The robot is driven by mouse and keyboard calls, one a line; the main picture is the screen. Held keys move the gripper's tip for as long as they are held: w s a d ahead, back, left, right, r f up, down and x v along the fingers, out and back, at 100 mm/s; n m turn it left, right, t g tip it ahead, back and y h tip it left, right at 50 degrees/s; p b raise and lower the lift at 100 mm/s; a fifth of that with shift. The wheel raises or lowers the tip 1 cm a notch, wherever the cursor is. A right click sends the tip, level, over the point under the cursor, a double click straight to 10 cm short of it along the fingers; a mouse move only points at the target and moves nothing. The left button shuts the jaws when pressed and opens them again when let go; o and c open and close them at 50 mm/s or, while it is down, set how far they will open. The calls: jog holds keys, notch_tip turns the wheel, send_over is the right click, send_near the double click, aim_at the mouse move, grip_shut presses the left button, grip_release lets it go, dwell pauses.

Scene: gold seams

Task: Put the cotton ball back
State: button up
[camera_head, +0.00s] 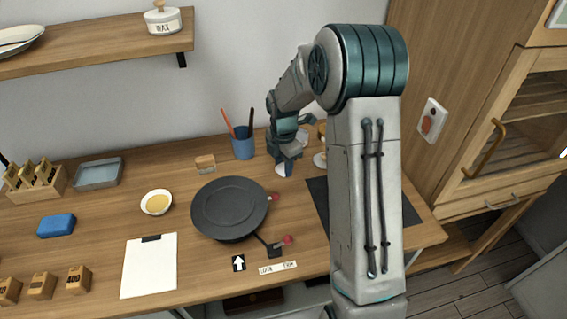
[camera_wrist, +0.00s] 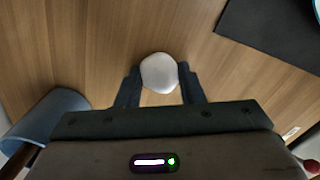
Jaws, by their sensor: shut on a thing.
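The cotton ball (camera_wrist: 159,72), white and rounded, sits between the two dark fingers of my gripper (camera_wrist: 159,92) in the wrist view. The fingers are shut on its sides, with bare wood countertop behind it. In the head view my gripper (camera_head: 284,163) points down over the back of the counter, right of the blue cup (camera_head: 243,147). A small white and blue patch shows at the fingertips there; I cannot tell how high it is above the counter. My arm hides part of the counter to the right.
A dark round pan (camera_head: 229,208) and a dark mat (camera_head: 318,196) lie nearby. The blue cup holds sticks and stands close to my gripper, also in the wrist view (camera_wrist: 52,112). A white bowl (camera_head: 156,203), a clipboard (camera_head: 149,268) and a grey tray (camera_head: 98,174) are further left.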

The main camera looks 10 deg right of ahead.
aim_at(283, 165)
jog(key=o, duration=0.9)
notch_tip(283, 165, up, 11)
jog(key=shift+s+a+r+m+t, duration=0.1)
jog(key=shift+s+r+m+t, duration=0.5)
jog(key=shift+s+m, duration=3.45)
jog(key=shift+s+d+r+m+t, duration=0.1)
jog(key=shift+s+r+m+t, duration=0.55)
jog(key=shift+s+m, duration=3.35)
jog(key=shift+s+a+r+m+t, duration=0.2)
jog(key=shift+s+r+m, duration=0.7)
jog(key=shift+s+m, duration=3.15)
jog(key=shift+s+d+n, duration=0.1)
jog(key=shift+s+n, duration=0.8)
